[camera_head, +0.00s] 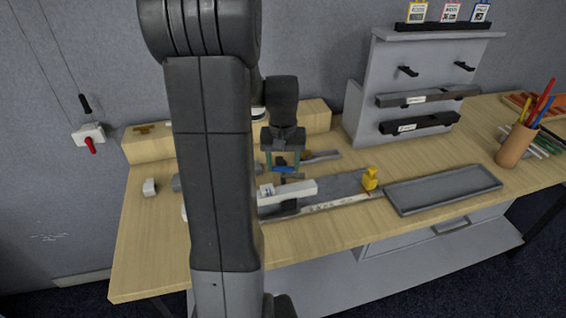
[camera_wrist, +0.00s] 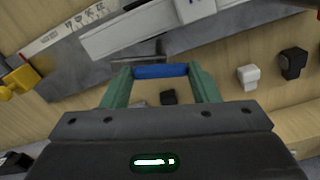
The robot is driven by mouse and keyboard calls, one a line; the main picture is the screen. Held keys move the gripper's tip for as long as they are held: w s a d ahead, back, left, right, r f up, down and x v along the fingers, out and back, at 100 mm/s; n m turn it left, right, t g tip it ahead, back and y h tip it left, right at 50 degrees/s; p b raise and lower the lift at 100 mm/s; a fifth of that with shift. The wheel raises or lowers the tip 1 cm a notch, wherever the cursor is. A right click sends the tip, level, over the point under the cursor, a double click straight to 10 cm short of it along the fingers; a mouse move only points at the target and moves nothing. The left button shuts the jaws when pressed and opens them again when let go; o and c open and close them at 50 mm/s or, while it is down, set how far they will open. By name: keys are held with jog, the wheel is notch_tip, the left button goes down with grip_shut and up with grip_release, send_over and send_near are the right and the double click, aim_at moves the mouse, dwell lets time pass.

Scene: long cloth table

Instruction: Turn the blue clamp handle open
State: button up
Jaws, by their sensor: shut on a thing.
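The blue clamp handle (camera_wrist: 160,71) lies crosswise between the two green fingertips of my gripper (camera_wrist: 160,76) in the wrist view. My gripper is shut on it, one finger at each end. In the head view the blue handle (camera_head: 284,169) shows small below my gripper (camera_head: 283,160), partly hidden. A grey metal clamp part (camera_wrist: 140,56) shows just beyond the handle. A white bar (camera_head: 290,192) lies beside the clamp over the grey plate (camera_head: 345,184). My arm hides the left part of the clamp area in the head view.
A yellow piece (camera_head: 370,179) stands right of the plate. A grey tray (camera_head: 443,188) and a pencil cup (camera_head: 517,146) are further right. A grey rack (camera_head: 417,52) stands behind. A small white block (camera_head: 150,187) is at left. The front table strip is clear.

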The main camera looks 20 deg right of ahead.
aim_at(283, 167)
jog(key=shift+n, duration=1.6)
jog(key=o, duration=1)
jog(key=shift+r, duration=0.1)
notch_tip(283, 167, up, 14)
jog(key=shift+f+b, duration=0.15)
jog(key=shift+b, duration=0.2)
jog(key=shift+f, duration=0.1)
notch_tip(283, 167, down, 14)
jog(key=shift+r+p, duration=0.15)
jog(key=shift+p, duration=0.15)
jog(key=shift+r, duration=0.1)
